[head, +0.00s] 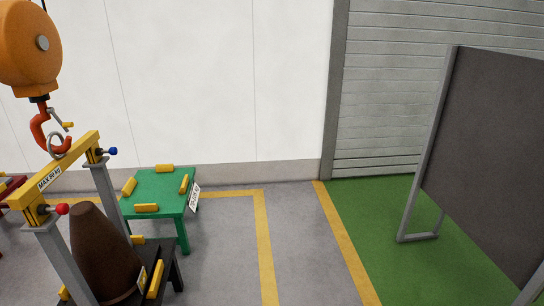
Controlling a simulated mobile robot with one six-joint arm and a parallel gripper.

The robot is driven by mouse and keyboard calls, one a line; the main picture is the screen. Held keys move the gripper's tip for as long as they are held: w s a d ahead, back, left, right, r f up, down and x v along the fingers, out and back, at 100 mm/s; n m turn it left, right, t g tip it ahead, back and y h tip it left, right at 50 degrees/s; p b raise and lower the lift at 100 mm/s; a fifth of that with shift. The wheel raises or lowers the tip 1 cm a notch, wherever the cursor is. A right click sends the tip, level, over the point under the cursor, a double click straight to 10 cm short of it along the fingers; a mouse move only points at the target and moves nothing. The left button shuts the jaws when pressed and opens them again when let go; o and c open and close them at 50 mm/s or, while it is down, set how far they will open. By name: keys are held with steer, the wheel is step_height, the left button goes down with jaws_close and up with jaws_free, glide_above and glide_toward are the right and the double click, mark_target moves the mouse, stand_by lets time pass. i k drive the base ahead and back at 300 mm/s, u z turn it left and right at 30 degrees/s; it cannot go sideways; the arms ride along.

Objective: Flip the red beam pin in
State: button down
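The red beam pin (62,209) is a red-knobbed pin at the near end of the yellow beam (70,165), by the top of a grey post. A blue-knobbed pin (112,151) sits at the beam's far end. The beam carries a white label and a ring at its middle. An orange-red hook (42,135) hangs at the ring, under an orange hoist (30,45). Whether the red pin is in or out cannot be told at this size. My gripper is not in view.
A brown cone (100,250) stands between the grey posts on a dark stand. A green table (158,190) with yellow blocks and a white tag is behind it. A dark panel (490,150) in a grey frame stands at right. The floor between is clear.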

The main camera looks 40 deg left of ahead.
mark_target(61, 209)
steer(key=u, duration=2.4)
steer(key=i, duration=1.7)
steer(key=u, duration=0.05)
